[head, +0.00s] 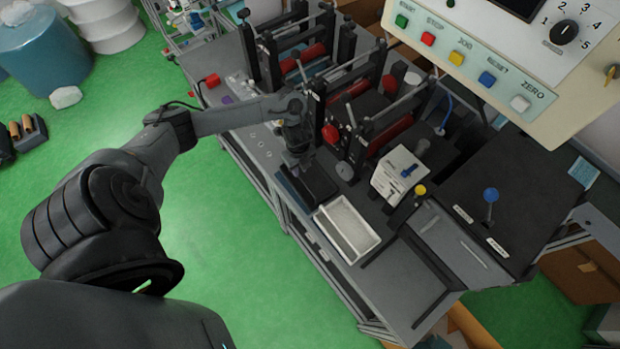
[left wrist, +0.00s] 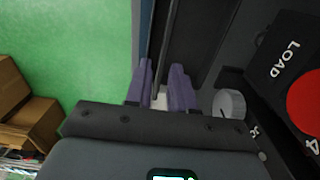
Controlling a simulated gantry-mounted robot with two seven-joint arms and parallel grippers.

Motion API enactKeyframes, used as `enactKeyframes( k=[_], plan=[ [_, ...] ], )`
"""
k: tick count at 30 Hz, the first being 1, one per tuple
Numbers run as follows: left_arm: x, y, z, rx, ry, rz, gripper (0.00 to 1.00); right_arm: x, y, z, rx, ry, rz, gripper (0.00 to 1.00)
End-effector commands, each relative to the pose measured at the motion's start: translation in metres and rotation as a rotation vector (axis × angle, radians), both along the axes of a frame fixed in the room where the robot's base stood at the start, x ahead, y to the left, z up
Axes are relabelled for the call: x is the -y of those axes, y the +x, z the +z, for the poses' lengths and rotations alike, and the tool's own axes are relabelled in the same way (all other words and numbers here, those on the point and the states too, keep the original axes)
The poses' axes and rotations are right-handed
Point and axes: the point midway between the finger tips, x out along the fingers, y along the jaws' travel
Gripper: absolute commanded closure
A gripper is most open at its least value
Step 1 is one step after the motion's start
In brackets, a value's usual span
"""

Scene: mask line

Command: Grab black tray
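The black tray (head: 319,183) lies on the grey bench near its front edge, left of a white tray. My left gripper (head: 300,160) is over the tray's far end in the head view and hides part of it. In the left wrist view, the two purple fingers of my left gripper (left wrist: 163,88) stand apart with a gap between them. A thin dark wall of the black tray (left wrist: 168,40) runs up from between the fingertips. I cannot tell whether either finger touches it. My right gripper is not in view.
The white tray (head: 348,229) stands close to the black tray. Machines with rollers (head: 385,120) and a white box (head: 399,175) stand behind. Green floor lies in front.

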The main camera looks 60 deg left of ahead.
Motion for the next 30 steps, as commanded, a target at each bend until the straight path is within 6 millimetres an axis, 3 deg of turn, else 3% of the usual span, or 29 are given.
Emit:
enactKeyframes(
  k=[4, 10, 20, 30],
  plan=[
    [0.000, 0.009, -0.011, 0.016, -0.001, 0.002, 0.77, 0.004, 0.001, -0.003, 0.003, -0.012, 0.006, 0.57],
    [0.000, 0.008, -0.037, 0.016, -0.002, 0.003, 0.77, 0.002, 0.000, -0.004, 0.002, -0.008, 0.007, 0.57],
    [-0.001, 0.007, -0.058, 0.016, 0.000, 0.002, 0.77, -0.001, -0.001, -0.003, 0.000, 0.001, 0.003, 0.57],
    [-0.006, 0.005, -0.098, 0.017, -0.001, 0.002, 0.77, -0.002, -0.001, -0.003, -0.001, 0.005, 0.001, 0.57]
  ],
)
